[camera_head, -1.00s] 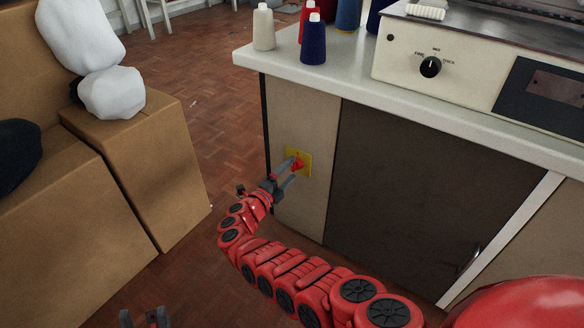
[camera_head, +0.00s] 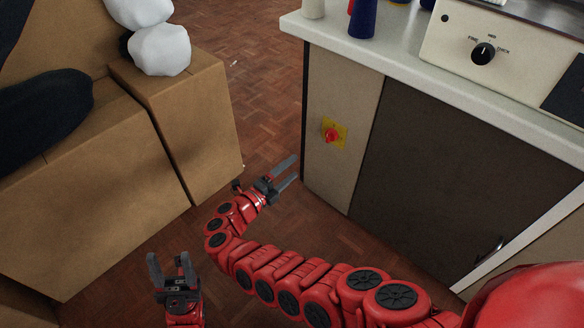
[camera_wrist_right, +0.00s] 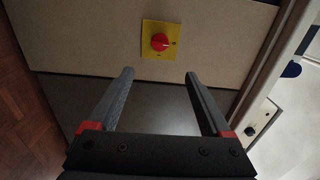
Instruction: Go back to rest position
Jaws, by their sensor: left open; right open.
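My right gripper (camera_head: 285,174) is open and empty in the head view, over the floor just left of the cabinet's near corner. In the right wrist view its two fingers (camera_wrist_right: 158,82) are apart with nothing between them. A red rotary switch (camera_head: 332,135) on a yellow plate (camera_head: 341,129) is on the cabinet side, apart from the gripper. The switch also shows in the right wrist view (camera_wrist_right: 160,42), beyond the fingertips. My left gripper (camera_head: 169,262) is open and empty at the lower left of the head view, pointing up.
Cardboard boxes (camera_head: 188,125) stand at left, with white bundles (camera_head: 160,50) on top. The cabinet's white worktop (camera_head: 400,55) carries thread spools (camera_head: 362,20) and a machine with a black knob (camera_head: 483,54). Wooden floor (camera_head: 262,60) lies open between boxes and cabinet.

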